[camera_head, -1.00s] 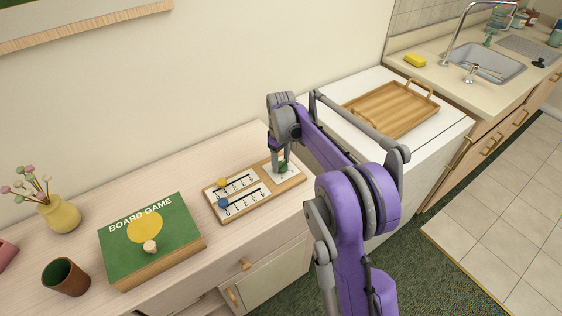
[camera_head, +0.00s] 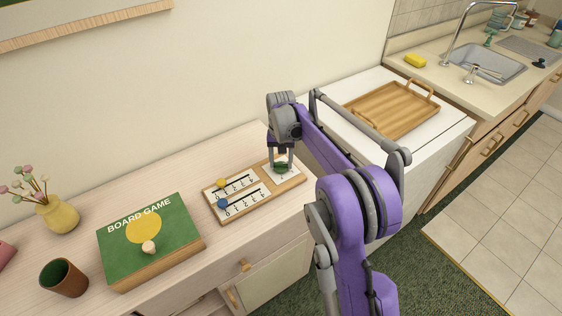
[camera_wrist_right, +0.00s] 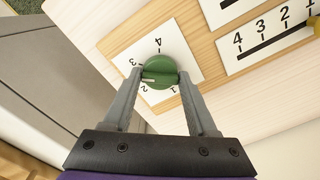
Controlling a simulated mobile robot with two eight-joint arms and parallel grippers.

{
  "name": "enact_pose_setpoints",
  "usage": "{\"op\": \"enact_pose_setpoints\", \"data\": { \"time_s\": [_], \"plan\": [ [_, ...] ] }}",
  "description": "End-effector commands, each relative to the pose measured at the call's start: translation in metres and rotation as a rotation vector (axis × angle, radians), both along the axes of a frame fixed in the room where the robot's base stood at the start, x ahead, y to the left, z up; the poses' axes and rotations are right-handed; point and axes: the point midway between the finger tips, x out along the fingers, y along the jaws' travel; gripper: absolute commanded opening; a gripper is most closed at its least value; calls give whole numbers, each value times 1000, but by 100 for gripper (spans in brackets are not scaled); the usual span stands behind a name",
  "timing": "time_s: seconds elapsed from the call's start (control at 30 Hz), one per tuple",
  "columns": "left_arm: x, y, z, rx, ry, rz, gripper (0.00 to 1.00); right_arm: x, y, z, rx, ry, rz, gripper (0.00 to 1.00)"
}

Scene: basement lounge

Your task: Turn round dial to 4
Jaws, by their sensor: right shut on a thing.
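The round green dial (camera_wrist_right: 160,72) sits on a white plate marked 1 to 4, at the right end of a wooden board. Its pale mark points left in the right wrist view, between the 2 and the 3. The dial also shows below my gripper in the head view (camera_head: 282,168). My right gripper (camera_wrist_right: 161,78) is shut on the dial, one finger on each side. It points down over the board in the head view (camera_head: 281,160). My left gripper is not in view.
The wooden board (camera_head: 228,217) also bears two sliders, with a yellow knob (camera_head: 222,183) and a blue knob (camera_head: 223,203). A board game box (camera_head: 172,225), a brown cup (camera_head: 64,278) and a yellow vase (camera_head: 60,215) stand to the left. A wooden tray (camera_head: 385,115) lies at the right.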

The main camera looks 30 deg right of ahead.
Motion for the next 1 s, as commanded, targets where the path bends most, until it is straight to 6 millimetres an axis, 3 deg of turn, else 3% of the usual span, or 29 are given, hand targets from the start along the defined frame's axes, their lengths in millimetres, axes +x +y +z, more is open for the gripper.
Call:
{"op": "enact_pose_setpoints", "data": {
  "time_s": [1.0],
  "plan": [
    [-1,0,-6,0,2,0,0,0,0,0,-1,-1,-964,2]
  ]
}}
